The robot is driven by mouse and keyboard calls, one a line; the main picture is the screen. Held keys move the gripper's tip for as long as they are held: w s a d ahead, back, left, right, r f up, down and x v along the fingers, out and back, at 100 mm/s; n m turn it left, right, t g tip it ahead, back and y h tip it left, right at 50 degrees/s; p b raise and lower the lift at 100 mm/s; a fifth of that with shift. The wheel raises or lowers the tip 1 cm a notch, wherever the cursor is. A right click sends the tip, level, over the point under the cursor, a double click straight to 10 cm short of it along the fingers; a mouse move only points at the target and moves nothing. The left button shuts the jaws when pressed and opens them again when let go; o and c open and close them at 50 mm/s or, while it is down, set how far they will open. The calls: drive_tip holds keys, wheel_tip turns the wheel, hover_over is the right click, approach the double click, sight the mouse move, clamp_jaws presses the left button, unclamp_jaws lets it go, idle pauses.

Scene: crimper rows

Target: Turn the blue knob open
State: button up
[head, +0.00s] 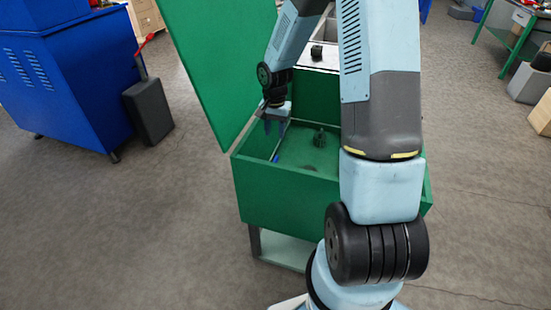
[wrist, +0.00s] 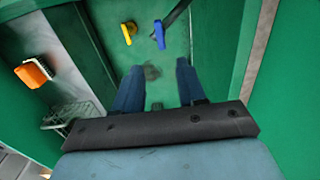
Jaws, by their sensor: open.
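The blue knob (wrist: 159,34) shows near the top of the wrist view, on a green surface, as a short upright handle. A dark bar runs up and to the right beside it. My gripper (wrist: 158,66) is open and empty, with its two fingers apart and pointing toward the knob without touching it. In the head view my gripper (head: 275,127) hangs inside the open green box (head: 285,192), near its left side. A small blue patch (head: 276,158) shows below it, too small to identify surely.
A yellow knob (wrist: 129,32) stands just left of the blue one. An orange brush (wrist: 34,72) and a wire basket (wrist: 70,115) lie at left.

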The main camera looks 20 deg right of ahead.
sight(275, 160)
wheel_tip(275, 160, down, 13)
drive_tip(key=shift+f, duration=0.15)
idle(0.4)
drive_tip(key=shift+d, duration=0.1)
clamp_jaws()
idle(0.5)
